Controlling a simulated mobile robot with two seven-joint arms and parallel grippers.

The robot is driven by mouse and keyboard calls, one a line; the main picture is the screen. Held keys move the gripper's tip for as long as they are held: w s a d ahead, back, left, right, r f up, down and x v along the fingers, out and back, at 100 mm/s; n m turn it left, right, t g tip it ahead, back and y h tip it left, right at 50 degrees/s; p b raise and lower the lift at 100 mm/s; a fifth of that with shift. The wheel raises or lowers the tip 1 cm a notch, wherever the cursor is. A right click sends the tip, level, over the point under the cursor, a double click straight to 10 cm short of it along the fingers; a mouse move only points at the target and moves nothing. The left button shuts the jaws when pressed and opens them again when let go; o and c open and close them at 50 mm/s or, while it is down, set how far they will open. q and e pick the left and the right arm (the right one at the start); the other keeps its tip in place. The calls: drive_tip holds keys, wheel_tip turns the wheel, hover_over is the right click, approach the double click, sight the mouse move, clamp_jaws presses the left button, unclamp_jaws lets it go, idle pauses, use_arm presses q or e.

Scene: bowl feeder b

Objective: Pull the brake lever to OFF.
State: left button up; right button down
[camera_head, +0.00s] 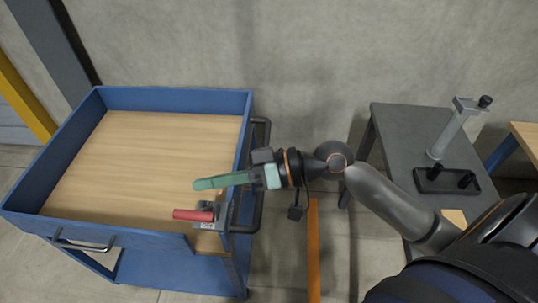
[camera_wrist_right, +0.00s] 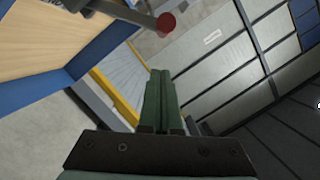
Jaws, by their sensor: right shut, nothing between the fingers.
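The brake lever (camera_head: 193,215) has a red grip and points left from a grey bracket (camera_head: 217,214) at the cart's near right corner. A small label sits on the bracket, too small to read for certain. In the right wrist view, the red round end of the lever (camera_wrist_right: 166,22) shows at the top, beyond the fingertips. My right gripper (camera_head: 199,185) has long green fingers, shut with nothing between them. It reaches in from the right, over the cart's right edge, and appears just beyond the lever, apart from it. It also shows in the right wrist view (camera_wrist_right: 160,74). My left gripper is out of view.
The blue cart (camera_head: 175,98) has an empty wooden top and raised rims. A dark handle (camera_head: 262,165) runs along its right side. A grey table (camera_head: 400,130) at right holds a metal stand (camera_head: 452,130) and a black tray (camera_head: 447,190). An orange floor strip (camera_head: 313,250) lies between.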

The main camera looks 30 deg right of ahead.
use_arm(q)
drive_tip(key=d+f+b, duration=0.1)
drive_tip(key=b, duration=0.2)
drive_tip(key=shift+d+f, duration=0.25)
use_arm(e)
drive_tip(key=v, duration=1)
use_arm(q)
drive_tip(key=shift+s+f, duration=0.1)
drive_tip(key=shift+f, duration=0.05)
use_arm(e)
drive_tip(key=shift+w, duration=0.1)
